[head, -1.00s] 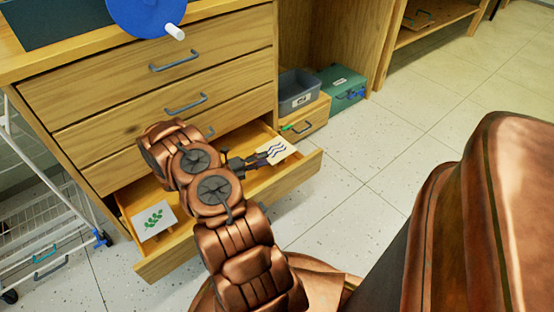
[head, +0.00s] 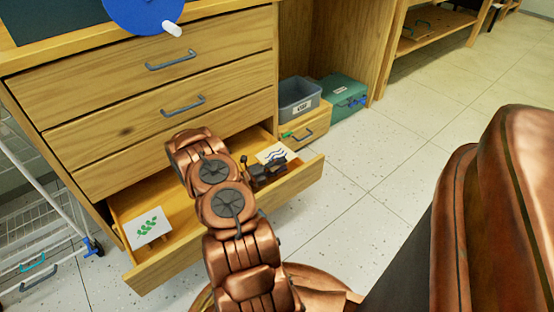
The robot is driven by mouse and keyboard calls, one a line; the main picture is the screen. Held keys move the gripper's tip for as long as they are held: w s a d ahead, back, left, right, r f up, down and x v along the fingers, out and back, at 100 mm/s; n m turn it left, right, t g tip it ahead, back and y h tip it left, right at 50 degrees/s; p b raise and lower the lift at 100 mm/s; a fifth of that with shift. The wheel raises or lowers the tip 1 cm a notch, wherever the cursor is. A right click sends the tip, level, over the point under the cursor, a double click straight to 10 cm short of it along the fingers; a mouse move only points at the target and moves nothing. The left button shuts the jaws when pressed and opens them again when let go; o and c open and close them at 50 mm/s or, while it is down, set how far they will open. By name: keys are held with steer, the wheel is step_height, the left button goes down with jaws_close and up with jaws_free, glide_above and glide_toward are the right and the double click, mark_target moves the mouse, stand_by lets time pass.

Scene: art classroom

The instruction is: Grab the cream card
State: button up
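A cream card (head: 270,151) with dark blue wavy lines is at the right end of the open bottom drawer (head: 185,258), partly hidden by my gripper. My gripper (head: 278,167) is over that end of the drawer, at the near edge of the card. Its fingers are small and dark here, and I cannot tell whether they are open or shut, or whether they touch the card. A whiter card (head: 147,228) with a green leafy sprig is at the left end of the same drawer. My arm hides the middle of the drawer.
Closed drawers with grey handles (head: 170,60) rise above the open one. A grey bin (head: 299,97) on a wooden box and a teal case (head: 343,91) stand right of the cabinet. A white wire rack (head: 40,225) is at left. The floor at right is clear.

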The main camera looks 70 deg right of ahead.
steer(key=shift+s+d, duration=0.25)
steer(key=shift+d, duration=0.05)
jaws_close()
stand_by(0.4)
